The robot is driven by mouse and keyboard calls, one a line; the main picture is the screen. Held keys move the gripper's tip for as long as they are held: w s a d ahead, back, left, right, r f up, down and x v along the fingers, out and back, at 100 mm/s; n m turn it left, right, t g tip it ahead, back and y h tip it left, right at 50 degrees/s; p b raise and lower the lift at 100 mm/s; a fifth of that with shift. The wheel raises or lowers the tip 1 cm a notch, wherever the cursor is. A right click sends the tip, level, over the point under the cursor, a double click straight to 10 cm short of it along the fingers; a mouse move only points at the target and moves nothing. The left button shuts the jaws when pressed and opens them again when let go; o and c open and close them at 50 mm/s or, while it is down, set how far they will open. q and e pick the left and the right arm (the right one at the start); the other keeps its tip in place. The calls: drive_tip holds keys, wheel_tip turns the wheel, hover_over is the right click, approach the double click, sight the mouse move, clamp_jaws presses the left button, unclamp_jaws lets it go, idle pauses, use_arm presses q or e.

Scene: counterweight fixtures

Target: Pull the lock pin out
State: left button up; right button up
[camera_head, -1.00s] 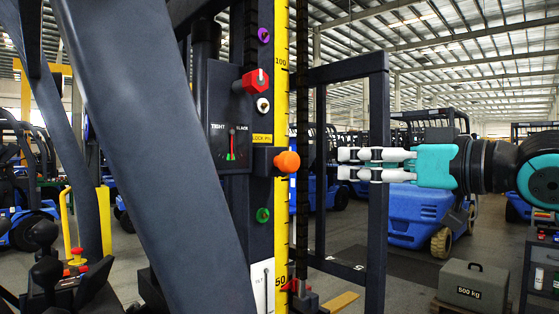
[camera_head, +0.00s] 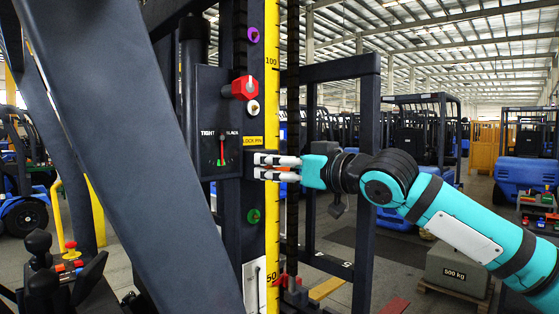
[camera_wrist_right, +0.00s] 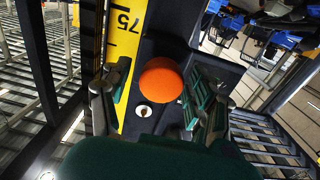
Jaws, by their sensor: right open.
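The lock pin's orange round knob (camera_wrist_right: 161,80) shows clearly in the right wrist view, on the dark mast face beside the yellow scale. In the head view only slivers of orange show, the rest hidden by my fingers. The yellow LOCK PIN label (camera_head: 253,141) is just above it. My right gripper (camera_head: 261,166) is open, reaching in from the right at the knob's height. In the wrist view its fingers stand on either side of the knob; I cannot tell whether they touch it. My left gripper is not in view.
A TIGHT/SLACK gauge (camera_head: 221,148) is left of the pin. A red hex knob (camera_head: 245,88) is above, a green knob (camera_head: 253,216) below. The yellow scale (camera_head: 272,225) runs down the mast.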

drive_tip(key=shift+c, duration=0.2)
clamp_jaws()
drive_tip(key=shift+d, duration=0.1)
drive_tip(key=v, duration=0.5)
drive_tip(key=shift+s+f, duration=0.1)
drive_tip(key=shift+c, duration=1.2)
unclamp_jaws()
drive_tip(key=shift+o, duration=1.4)
drive_tip(key=shift+s+d, duration=0.15)
drive_tip(key=shift+d, duration=0.1)
